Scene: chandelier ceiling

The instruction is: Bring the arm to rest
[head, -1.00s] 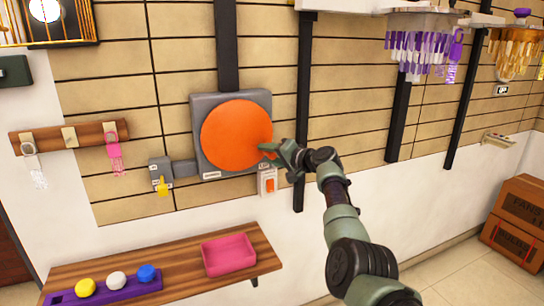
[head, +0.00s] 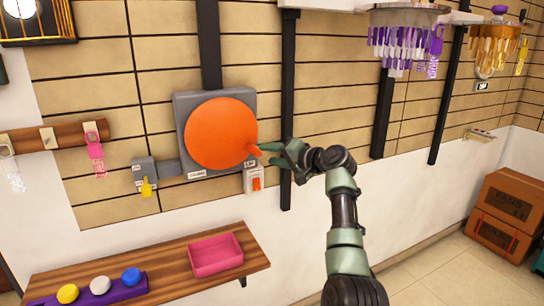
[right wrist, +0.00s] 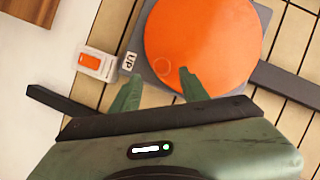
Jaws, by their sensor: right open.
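My right arm reaches up from the lower right in the head view. Its gripper (head: 270,150) is open just right of a large orange disc (head: 220,134) on a grey wall plate (head: 186,106). In the right wrist view the disc (right wrist: 205,40) lies ahead of my two spread green fingers (right wrist: 160,82). A small round orange knob (right wrist: 163,88) near the disc's edge shows between them. I cannot tell whether the fingers touch it. Nothing is gripped. My left gripper is not in view.
A switch box with an orange rocker (head: 255,181) sits below the gripper. Chandeliers (head: 405,30) hang at upper right. Cardboard boxes (head: 508,215) stand on the right floor.

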